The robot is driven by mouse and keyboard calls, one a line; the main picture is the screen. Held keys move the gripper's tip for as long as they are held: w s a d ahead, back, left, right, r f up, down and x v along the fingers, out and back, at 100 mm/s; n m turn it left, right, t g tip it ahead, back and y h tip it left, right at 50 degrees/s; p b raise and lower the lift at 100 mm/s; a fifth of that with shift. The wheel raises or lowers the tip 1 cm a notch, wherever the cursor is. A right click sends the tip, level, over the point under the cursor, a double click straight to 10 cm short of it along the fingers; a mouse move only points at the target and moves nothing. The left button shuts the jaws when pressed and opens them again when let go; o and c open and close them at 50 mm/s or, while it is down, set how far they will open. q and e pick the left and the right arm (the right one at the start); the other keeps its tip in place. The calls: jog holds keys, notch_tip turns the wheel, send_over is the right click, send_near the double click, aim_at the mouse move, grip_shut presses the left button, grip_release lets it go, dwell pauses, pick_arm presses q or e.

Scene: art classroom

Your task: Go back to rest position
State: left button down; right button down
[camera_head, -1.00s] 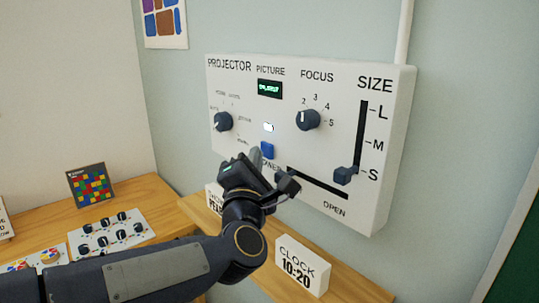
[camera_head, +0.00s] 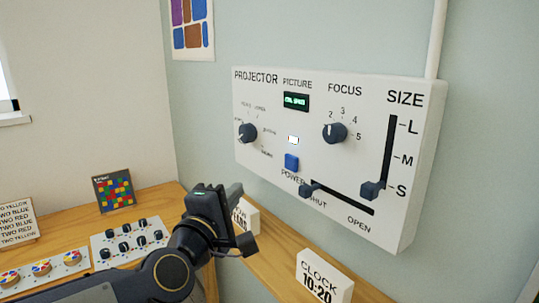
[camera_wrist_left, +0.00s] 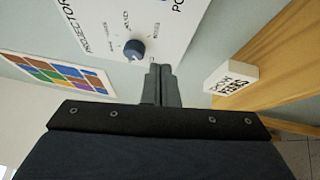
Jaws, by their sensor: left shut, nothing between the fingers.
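My left gripper (camera_head: 234,190) is shut and empty. It stands in front of the wooden ledge, below and left of the white projector panel (camera_head: 410,225), apart from the panel's controls. In the left wrist view, its closed fingers (camera_wrist_left: 160,84) point toward the panel, whose left dial (camera_wrist_left: 134,49) shows beyond them. The blue power button (camera_head: 292,162) is uncovered. The slider knob (camera_head: 309,190) is at the SHUT end of its slot. The size knob (camera_head: 372,190) is near S. My right gripper is not in view.
A clock sign (camera_head: 325,275) and a smaller white sign (camera_head: 246,215), partly behind my gripper, stand on the ledge (camera_head: 275,262). A knob board (camera_head: 130,240) and a coloured grid card (camera_head: 114,193) are at left. Air before the panel is clear.

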pick_arm(q)
jog(key=s+a+f+m+g+y+p, duration=0.1)
jog(key=s+a+f+m+g, duration=0.5)
jog(key=s+f, duration=0.5)
jog(key=s+a+f+m+g+y+p, duration=0.1)
jog(key=s+a+f+m+g, duration=0.5)
jog(key=s+f, duration=0.5)
jog(key=s+a+m, duration=0.1)
jog(key=s+a, duration=0.1)
jog(key=s, duration=0.1)
jog(key=shift+s+a+f+m+y, duration=0.3)
jog(key=shift+s+a+f+m, duration=0.05)
jog(key=shift+s+a+m, duration=0.05)
